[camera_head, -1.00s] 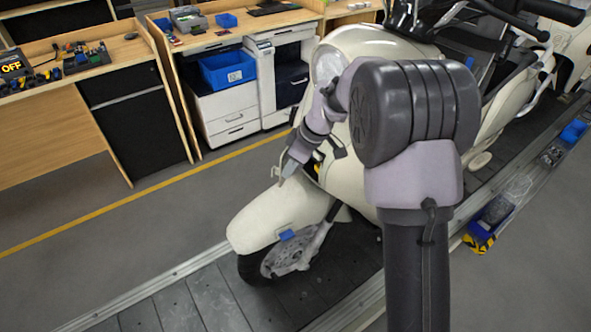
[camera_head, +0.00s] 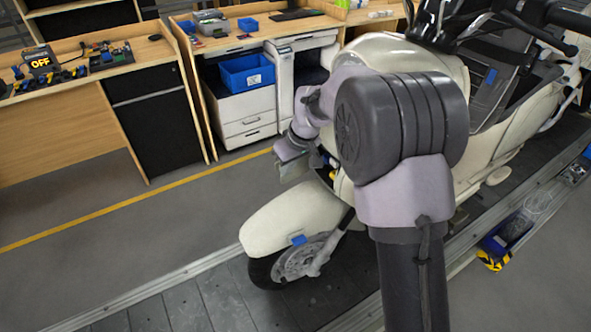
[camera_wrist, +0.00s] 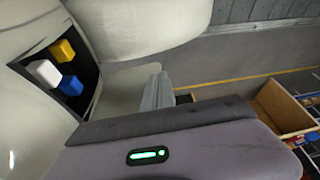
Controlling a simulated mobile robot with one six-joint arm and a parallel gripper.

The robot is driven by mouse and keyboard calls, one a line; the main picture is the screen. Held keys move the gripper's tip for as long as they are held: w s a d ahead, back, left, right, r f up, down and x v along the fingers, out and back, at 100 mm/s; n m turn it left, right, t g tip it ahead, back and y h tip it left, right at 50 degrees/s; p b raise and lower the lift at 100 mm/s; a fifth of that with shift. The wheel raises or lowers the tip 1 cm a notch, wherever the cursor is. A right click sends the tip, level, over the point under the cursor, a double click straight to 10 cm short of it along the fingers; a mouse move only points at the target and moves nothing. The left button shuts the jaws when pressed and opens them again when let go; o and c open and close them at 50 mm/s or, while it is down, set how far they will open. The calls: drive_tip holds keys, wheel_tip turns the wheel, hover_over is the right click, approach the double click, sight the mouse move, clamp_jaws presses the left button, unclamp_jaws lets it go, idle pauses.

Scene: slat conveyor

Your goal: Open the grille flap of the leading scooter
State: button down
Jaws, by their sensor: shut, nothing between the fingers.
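The leading scooter (camera_head: 285,215) is cream, with its front wheel on the slat conveyor. In the wrist view its front has a dark opening (camera_wrist: 84,100) holding a yellow block (camera_wrist: 62,50), a white block (camera_wrist: 44,72) and a blue block (camera_wrist: 70,86). A pale panel, which looks like the grille flap (camera_wrist: 125,90), stands out from the opening's edge. It also shows in the head view (camera_head: 295,170). My gripper (camera_wrist: 158,90) is shut and empty, beside the flap's outer part. I cannot tell whether they touch. My arm hides much of the scooter in the head view.
A yellow line (camera_head: 130,202) crosses the clear grey floor between the benches and the conveyor (camera_head: 215,290). A blue bin (camera_head: 505,232) sits at the conveyor's right side.

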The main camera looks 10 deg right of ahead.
sight(277, 166)
drive_tip(key=shift+w+a+p, duration=0.3)
drive_tip(key=shift+w+a, duration=0.15)
drive_tip(key=shift+w, duration=0.2)
drive_tip(key=shift+w+a+p, duration=0.25)
drive_tip(key=shift+w+a, duration=0.2)
drive_tip(key=shift+w, duration=0.25)
